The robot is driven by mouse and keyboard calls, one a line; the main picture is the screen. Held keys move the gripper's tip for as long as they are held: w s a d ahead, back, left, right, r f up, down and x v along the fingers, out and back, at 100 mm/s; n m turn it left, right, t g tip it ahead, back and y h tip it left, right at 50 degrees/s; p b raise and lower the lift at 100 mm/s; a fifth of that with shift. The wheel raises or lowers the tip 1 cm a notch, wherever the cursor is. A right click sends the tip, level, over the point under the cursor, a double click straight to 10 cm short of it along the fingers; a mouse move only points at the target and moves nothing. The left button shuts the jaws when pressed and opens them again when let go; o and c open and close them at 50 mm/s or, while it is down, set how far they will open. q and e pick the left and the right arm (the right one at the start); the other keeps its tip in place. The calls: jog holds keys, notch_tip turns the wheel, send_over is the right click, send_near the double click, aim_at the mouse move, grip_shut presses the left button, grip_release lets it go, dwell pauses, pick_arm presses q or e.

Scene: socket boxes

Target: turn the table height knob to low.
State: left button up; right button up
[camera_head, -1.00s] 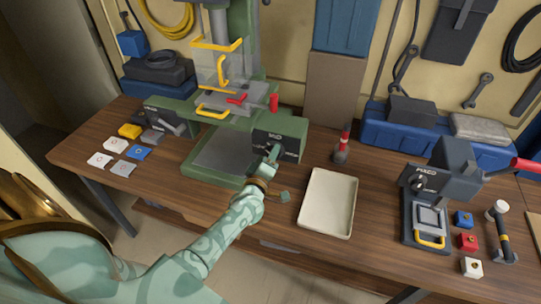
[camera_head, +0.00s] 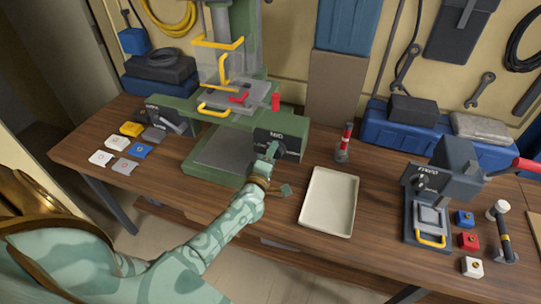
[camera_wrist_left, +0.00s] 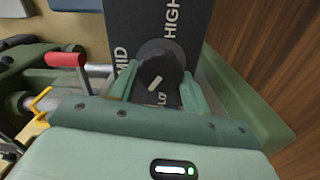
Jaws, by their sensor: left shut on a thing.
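The table height knob (camera_wrist_left: 156,58) is a dark round knob on a black panel with HIGH, MID and partly hidden LOW labels in the left wrist view. Its white pointer mark lies on the side near the LOW lettering; the fingers hide part of that label. In the head view the black panel (camera_head: 290,146) is on the front right of the green drill press base. My left gripper (camera_head: 270,153) is at this panel, and its green fingers (camera_wrist_left: 160,88) are shut on the knob from both sides. My right gripper is not in view.
An empty cream tray (camera_head: 328,203) lies right of my left arm. A grey press device (camera_head: 440,185) and small colored blocks (camera_head: 468,241) are at right.

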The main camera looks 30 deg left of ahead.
pick_arm(q)
jog(key=shift+w+d+r+t, duration=0.1)
jog(key=shift+w+r+t, duration=0.2)
jog(key=shift+r, duration=0.3)
jog(key=o, duration=1)
jog(key=shift+d, duration=0.15)
jog(key=shift+s+d, duration=0.1)
jog(key=shift+s+f, duration=0.1)
jog(key=shift+f, duration=0.1)
jog(key=v, duration=0.8)
jog(key=p+v, duration=0.1)
jog(key=v, duration=0.7)
jog(key=shift+s+r, duration=0.2)
jog(key=shift+r, duration=0.05)
